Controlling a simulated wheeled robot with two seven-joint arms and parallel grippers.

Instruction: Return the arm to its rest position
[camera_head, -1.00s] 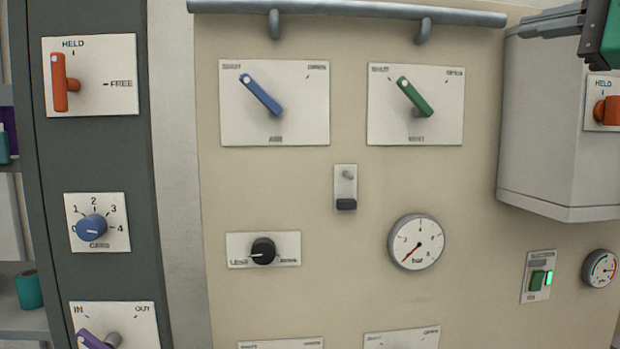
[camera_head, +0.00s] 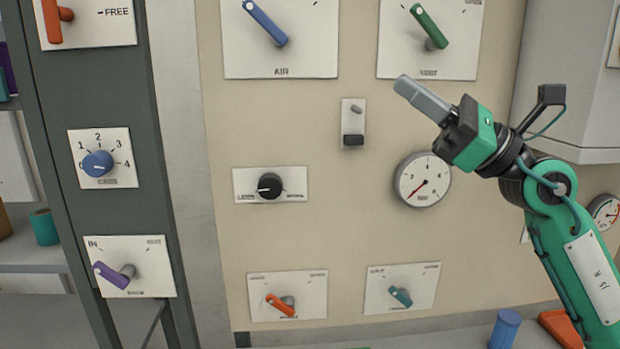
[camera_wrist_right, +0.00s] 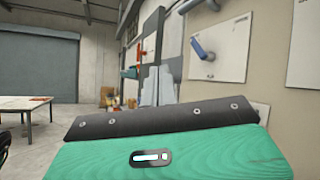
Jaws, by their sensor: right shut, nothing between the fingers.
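My right gripper (camera_head: 407,88) is at the right of the head view, on a green and black arm that comes in from the lower right. Its grey fingers are together with nothing between them. They point up and left, in front of the cream panel (camera_head: 330,225), below the green vent lever (camera_head: 429,26) and right of a small black switch (camera_head: 353,140). I cannot tell how far they are from the panel. In the right wrist view the fingers (camera_wrist_right: 157,85) show above the green gripper body. My left gripper is out of view.
The panel holds a blue air lever (camera_head: 265,23), a black knob (camera_head: 269,186) and a gauge (camera_head: 422,180). A blue cylinder (camera_head: 506,328) stands below the panel. A grey box (camera_head: 570,75) juts out behind my right arm. The wrist view shows open floor and a table (camera_wrist_right: 25,103).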

